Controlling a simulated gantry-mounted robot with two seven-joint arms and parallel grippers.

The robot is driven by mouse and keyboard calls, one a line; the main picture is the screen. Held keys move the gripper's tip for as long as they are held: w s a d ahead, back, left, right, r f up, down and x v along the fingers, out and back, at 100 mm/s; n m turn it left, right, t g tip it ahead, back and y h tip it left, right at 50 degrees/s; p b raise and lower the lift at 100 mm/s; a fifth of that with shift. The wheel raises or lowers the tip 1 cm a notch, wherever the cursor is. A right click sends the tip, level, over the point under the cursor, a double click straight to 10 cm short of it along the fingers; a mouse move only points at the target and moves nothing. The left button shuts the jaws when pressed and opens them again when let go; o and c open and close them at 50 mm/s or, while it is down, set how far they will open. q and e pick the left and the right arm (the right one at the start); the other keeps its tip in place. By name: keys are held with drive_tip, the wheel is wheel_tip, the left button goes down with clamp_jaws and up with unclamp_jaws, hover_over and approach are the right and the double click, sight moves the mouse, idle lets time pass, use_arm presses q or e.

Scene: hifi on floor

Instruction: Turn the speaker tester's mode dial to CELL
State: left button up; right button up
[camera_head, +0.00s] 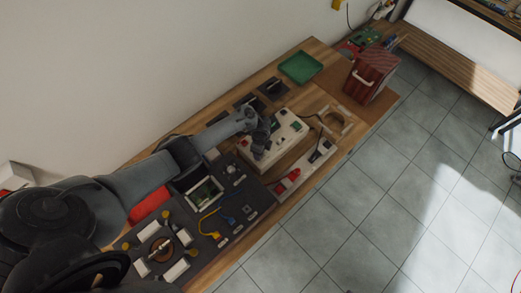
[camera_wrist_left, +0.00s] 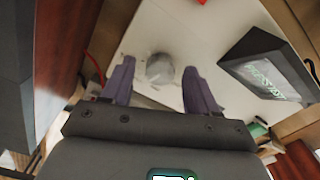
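The speaker tester appears to be the pale box (camera_head: 291,127) in the middle of the bench in the head view, with a few small coloured parts on top. My left gripper (camera_head: 260,150) is over its near-left end, pointing down. In the left wrist view, the open fingers of my left gripper (camera_wrist_left: 160,88) stand either side of a round grey dial (camera_wrist_left: 160,68) on a white panel (camera_wrist_left: 185,25). Gaps show between dial and fingers. A dark display box (camera_wrist_left: 268,72) with green lettering sits right of the dial. The dial's markings are unreadable. My right gripper is out of view.
A green tray (camera_head: 301,67) and a dark red box with a handle (camera_head: 371,76) stand at the bench's far end. A dark mat (camera_head: 215,245) with tools and white blocks lies nearer. A red item (camera_head: 288,181) lies on the pale front strip. Tiled floor (camera_head: 370,235) is open at right.

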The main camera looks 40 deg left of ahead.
use_arm(q)
drive_tip(key=shift+r, duration=0.1)
wheel_tip(320, 180, up, 11)
drive_tip(key=p, duration=0.3)
drive_tip(key=shift+f+p, duration=0.2)
drive_tip(key=shift+p, duration=0.15)
